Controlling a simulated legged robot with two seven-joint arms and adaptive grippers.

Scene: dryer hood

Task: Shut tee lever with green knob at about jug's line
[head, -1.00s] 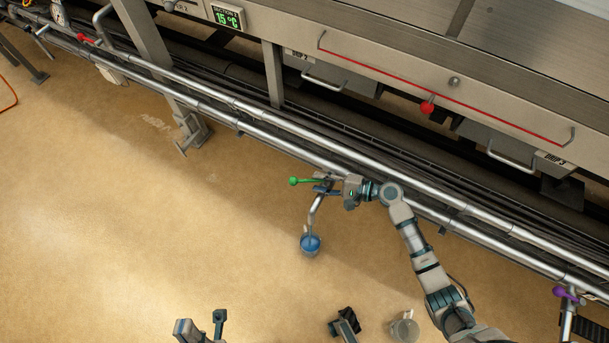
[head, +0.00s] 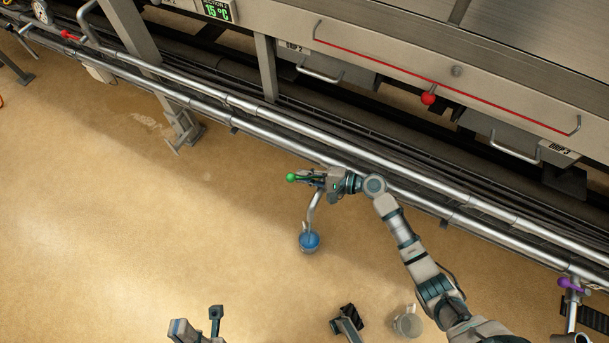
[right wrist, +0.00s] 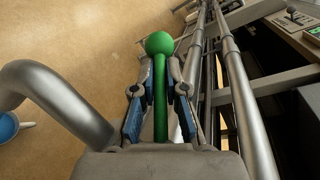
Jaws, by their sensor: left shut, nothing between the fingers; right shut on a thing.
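The green knob (head: 291,177) tops the tee lever, whose green stem (right wrist: 160,105) runs between my right gripper's fingers in the right wrist view. My right gripper (head: 309,179) is shut on the lever, with the knob showing beyond the fingertips. Below it a bent outlet pipe (head: 312,212) comes down to a clear jug with blue liquid (head: 309,242) on the floor. The jug's line cannot be made out. Part of the blue also shows in the right wrist view (right wrist: 8,127). My left gripper (head: 214,318) is low in the head view, shut and empty.
Two long steel pipes (head: 262,108) run diagonally beside the lever, below the machine hood. A red-knobbed lever (head: 429,98) and a purple-knobbed one (head: 570,284) are farther right. A clear vessel (head: 407,323) stands near the bottom edge. The floor to the left is clear.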

